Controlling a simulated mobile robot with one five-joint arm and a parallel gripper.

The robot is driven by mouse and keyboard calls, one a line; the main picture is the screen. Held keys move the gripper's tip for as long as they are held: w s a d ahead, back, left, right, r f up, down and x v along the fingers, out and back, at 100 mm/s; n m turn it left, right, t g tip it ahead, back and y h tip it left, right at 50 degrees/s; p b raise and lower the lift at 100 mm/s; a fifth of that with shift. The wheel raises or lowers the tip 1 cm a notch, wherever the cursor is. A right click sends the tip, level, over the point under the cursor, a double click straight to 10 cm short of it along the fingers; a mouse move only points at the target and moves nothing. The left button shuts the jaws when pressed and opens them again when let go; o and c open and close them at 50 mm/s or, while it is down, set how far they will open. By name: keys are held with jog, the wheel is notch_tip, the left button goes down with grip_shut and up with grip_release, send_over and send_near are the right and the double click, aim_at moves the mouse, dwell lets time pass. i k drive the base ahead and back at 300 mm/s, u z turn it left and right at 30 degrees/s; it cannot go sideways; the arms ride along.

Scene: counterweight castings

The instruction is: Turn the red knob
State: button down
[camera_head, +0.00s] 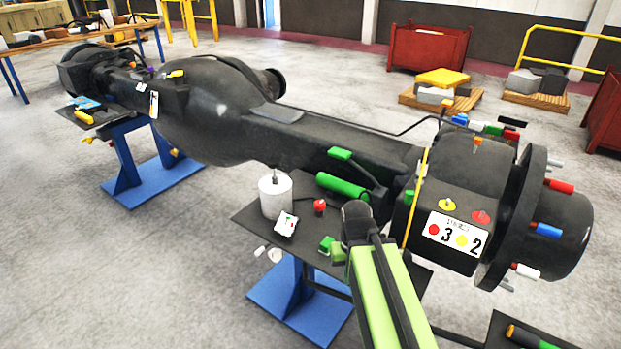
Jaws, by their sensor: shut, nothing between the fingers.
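A small red knob (319,206) stands upright on the dark shelf (252,222) under the axle, right of a white cylinder (276,196). A second red, knob-like piece (480,217) sits on the black housing above the plate marked 3 and 2; I cannot tell which is meant. My green arm rises from the bottom edge and ends in a dark joint right of the first red knob, apart from it in the picture. I cannot make out my gripper's fingers.
The long black axle (300,140) rests on blue stands (308,312). A yellow knob (447,204) and a yellow strip (415,200) are on the housing.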

aim_at(320, 204)
jog(key=u, duration=2.35)
jog(key=i, duration=0.4)
jog(key=z, duration=0.2)
